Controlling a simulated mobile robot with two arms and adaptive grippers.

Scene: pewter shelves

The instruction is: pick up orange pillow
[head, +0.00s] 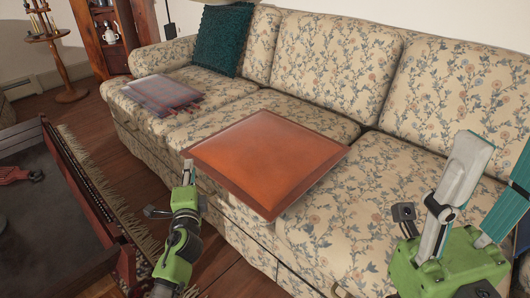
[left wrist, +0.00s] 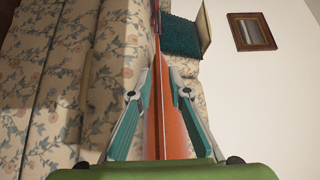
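The orange pillow (head: 265,155), a flat square with a darker brown-red border, is in the middle of the head view, over the sofa seat with its near corner out past the front edge. My left gripper (head: 188,172) is at its left corner. In the left wrist view the pillow (left wrist: 172,130) runs edge-on between the two teal-padded fingers (left wrist: 161,85), which close on it from both sides. Whether the pillow still touches the seat is unclear. My right gripper (head: 490,170) is at the right, fingers apart, with nothing between them.
The floral sofa (head: 335,65) fills the middle and right. A plaid folded item (head: 162,94) lies on its left seat, and a dark green cushion (head: 222,40) leans at its back. A dark wooden table (head: 50,220) stands at the lower left, close to my left arm.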

